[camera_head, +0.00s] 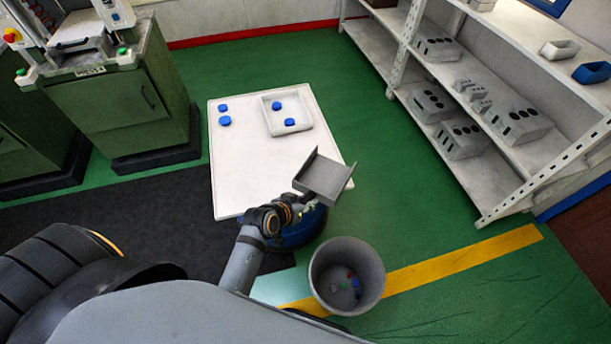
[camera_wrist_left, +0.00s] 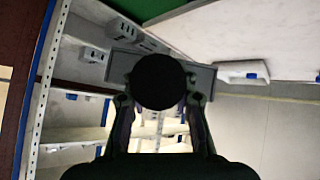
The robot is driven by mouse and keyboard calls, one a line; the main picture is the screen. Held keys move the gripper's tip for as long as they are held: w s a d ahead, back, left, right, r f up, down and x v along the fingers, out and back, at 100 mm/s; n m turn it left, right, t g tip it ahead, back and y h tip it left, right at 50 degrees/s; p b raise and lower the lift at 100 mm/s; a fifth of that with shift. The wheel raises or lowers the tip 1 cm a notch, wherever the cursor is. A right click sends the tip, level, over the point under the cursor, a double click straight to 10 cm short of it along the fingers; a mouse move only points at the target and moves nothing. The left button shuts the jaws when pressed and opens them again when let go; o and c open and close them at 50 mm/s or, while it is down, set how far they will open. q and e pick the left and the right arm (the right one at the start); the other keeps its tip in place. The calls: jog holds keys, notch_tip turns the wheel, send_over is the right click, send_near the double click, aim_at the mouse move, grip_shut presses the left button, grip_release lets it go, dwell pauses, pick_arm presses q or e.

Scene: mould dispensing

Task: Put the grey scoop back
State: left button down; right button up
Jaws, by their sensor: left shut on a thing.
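The grey scoop (camera_head: 324,178) is held by my left gripper (camera_head: 294,203) near the front right edge of the white table (camera_head: 235,170). Its open tray with raised side walls points away from the gripper, up and right in the head view. In the left wrist view, my left gripper (camera_wrist_left: 160,100) is shut on the scoop's handle. The handle's round dark end (camera_wrist_left: 160,81) covers much of the scoop (camera_wrist_left: 203,79) behind it. My right gripper does not show.
On the table, a white tray (camera_head: 298,127) holds blue pieces, and two blue pieces (camera_head: 224,121) lie to its left. A grey bin (camera_head: 372,260) with small coloured pieces stands at front. White shelves (camera_head: 530,157) with grey boxes stand at right, green machines (camera_head: 112,108) at left.

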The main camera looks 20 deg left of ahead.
aim_at(294, 186)
pick_arm(q)
jog(key=w+a+f+b, duration=0.2)
jog(key=w+f+b, duration=0.1)
jog(key=b, duration=0.1)
jog(key=w+a+f+b, duration=0.2)
jog(key=w+a+b, duration=0.1)
jog(key=b, duration=0.1)
jog(key=w+a+f+b, duration=0.2)
jog(key=w+f+b, duration=0.1)
jog(key=b, duration=0.1)
jog(key=shift+a+f+b, duration=0.15)
jog(key=shift+f+b, duration=0.15)
jog(key=shift+b, duration=0.05)
jog(key=shift+w+a+f+b, duration=0.15)
jog(key=shift+w+f+b, duration=0.1)
jog(key=shift+b, duration=0.15)
jog(key=shift+w+a+r, duration=0.1)
jog(key=shift+w+r, duration=0.05)
jog(key=shift+w, duration=0.05)
jog(key=f+b, duration=0.1)
jog(key=b, duration=0.1)
jog(key=f+b, duration=0.3)
jog(key=shift+w+a+f+b, duration=0.25)
jog(key=shift+a+b, duration=0.05)
jog(key=shift+b, duration=0.1)
jog(key=shift+r, duration=0.25)
jog(key=c, duration=1.1)
grip_release()
jog(key=shift+f, duration=0.15)
jog(key=shift+o, duration=0.2)
